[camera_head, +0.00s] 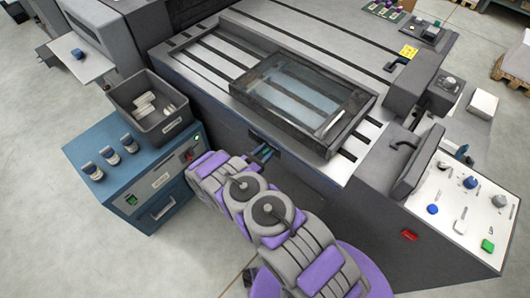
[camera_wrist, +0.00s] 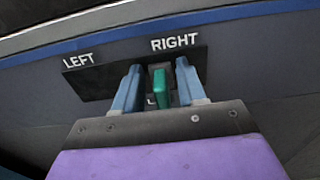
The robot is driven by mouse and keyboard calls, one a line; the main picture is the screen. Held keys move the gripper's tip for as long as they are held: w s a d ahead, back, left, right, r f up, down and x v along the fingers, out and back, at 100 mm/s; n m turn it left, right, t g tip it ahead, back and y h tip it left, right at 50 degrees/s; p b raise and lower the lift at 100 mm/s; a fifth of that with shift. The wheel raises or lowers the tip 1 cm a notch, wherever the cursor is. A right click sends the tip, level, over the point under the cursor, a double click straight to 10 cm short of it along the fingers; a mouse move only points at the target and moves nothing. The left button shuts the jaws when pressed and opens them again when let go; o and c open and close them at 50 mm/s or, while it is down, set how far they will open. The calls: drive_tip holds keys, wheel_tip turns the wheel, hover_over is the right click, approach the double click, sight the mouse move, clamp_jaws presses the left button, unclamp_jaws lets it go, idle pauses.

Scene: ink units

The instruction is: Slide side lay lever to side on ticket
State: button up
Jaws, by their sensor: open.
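The side lay lever (camera_wrist: 159,87) is a small green upright tab in the wrist view. It stands out from a black plate (camera_wrist: 105,82) lettered LEFT and RIGHT, right of the plate's middle and under the RIGHT lettering. My gripper (camera_wrist: 158,80) is open, with one blue finger on each side of the lever. Small gaps show between the lever and both fingers. A small label behind the lever is mostly hidden. In the head view my gripper (camera_head: 262,153) is at the front face of the press, below its deck. I cannot identify a ticket; a yellow tag (camera_head: 408,51) sits on the deck.
A clear-topped framed cover (camera_head: 300,92) lies on the press deck just above my gripper. A blue cabinet (camera_head: 130,165) with stamps and a grey bin (camera_head: 148,105) stands left of my arm. A control panel (camera_head: 463,206) is at right. Floor is clear at lower left.

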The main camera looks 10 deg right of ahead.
drive_tip(key=shift+a, duration=0.15)
drive_tip(key=shift+c, duration=0.3)
drive_tip(key=shift+c, duration=0.9)
clamp_jaws()
